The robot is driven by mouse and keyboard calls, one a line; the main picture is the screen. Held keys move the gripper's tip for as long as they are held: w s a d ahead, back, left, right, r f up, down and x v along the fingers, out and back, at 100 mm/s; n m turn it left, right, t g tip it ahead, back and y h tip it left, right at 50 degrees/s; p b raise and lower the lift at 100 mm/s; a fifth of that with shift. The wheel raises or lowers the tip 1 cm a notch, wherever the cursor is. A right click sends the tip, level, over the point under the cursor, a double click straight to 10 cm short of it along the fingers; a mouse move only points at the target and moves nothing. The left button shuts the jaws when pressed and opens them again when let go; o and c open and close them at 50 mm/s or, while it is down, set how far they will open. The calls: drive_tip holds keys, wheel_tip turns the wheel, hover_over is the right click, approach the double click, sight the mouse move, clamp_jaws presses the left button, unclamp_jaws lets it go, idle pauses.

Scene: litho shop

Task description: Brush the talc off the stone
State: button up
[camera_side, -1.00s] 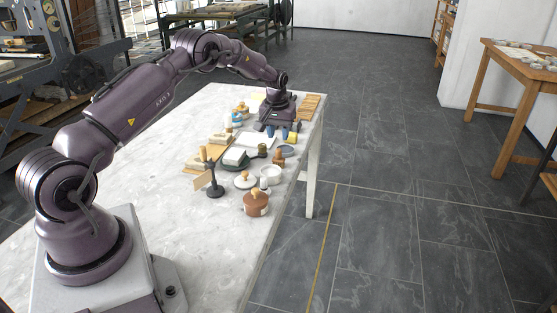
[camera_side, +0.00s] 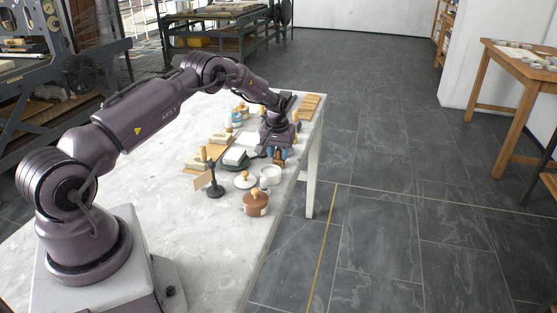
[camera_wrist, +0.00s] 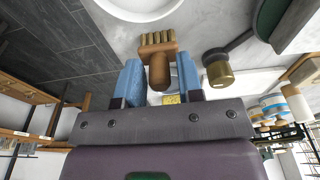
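The brush (camera_side: 279,157), with a brown wooden handle and tan bristles, stands on the table below my gripper (camera_side: 277,151). In the wrist view the brush (camera_wrist: 158,62) shows between the two blue fingertips of my gripper (camera_wrist: 160,78). The fingers are apart, with a visible gap on each side of the handle. A pale block (camera_side: 235,155), seemingly the stone, sits on a dark green round base to the left of my gripper; part of a pale block (camera_wrist: 297,22) on the green base shows in the wrist view. I cannot make out talc on it.
A white bowl (camera_side: 270,175), a brown lidded pot (camera_side: 256,203) and a dark stand (camera_side: 214,188) are in front of my gripper. A brass-coloured cylinder (camera_wrist: 219,72) is close beside the brush. The near marble tabletop (camera_side: 190,240) is clear.

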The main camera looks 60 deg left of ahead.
drive_tip(key=c, duration=0.6)
drive_tip(key=shift+r, duration=2.55)
drive_tip(key=shift+w+d, duration=0.1)
